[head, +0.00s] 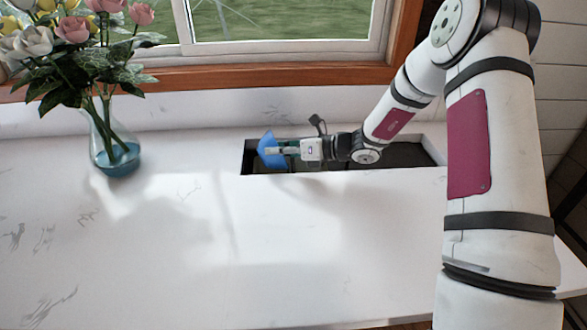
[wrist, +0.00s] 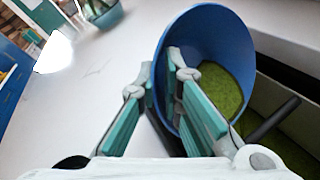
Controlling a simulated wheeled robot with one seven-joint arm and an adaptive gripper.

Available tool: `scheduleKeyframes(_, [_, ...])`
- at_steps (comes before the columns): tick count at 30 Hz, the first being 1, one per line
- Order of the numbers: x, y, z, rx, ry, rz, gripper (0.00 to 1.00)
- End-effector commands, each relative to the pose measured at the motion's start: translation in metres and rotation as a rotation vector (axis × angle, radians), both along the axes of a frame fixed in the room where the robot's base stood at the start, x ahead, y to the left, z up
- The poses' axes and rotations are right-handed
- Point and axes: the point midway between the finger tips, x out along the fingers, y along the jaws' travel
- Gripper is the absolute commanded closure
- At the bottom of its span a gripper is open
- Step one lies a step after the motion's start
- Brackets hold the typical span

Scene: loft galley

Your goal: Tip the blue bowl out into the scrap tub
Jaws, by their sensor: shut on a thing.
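The blue bowl (head: 268,148) is held at the left end of a dark rectangular opening in the white counter, which appears to be the scrap tub (head: 405,153). My gripper (head: 283,151) is shut on the bowl's wall, with one finger inside and one outside, as the wrist view (wrist: 163,72) shows. The bowl looks tilted in the head view. In the wrist view the bowl (wrist: 200,28) shows green, grainy stuff (wrist: 222,88) inside it. Similar green shows down in the opening at the lower right of that view. The bowl's underside is hidden.
A glass vase (head: 113,150) with flowers stands on the counter at the left. A window with a wooden sill (head: 200,75) runs behind. A dark bar (wrist: 273,120) crosses near the bowl in the wrist view. The front counter (head: 200,260) is clear.

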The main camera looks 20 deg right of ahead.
Motion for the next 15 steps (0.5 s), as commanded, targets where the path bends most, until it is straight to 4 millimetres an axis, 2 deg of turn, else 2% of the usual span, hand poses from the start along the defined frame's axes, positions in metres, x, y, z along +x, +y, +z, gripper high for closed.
scheduleKeyframes(15, [0.0011,-0.0081,0.0026,0.058,0.0,0.001,1.0])
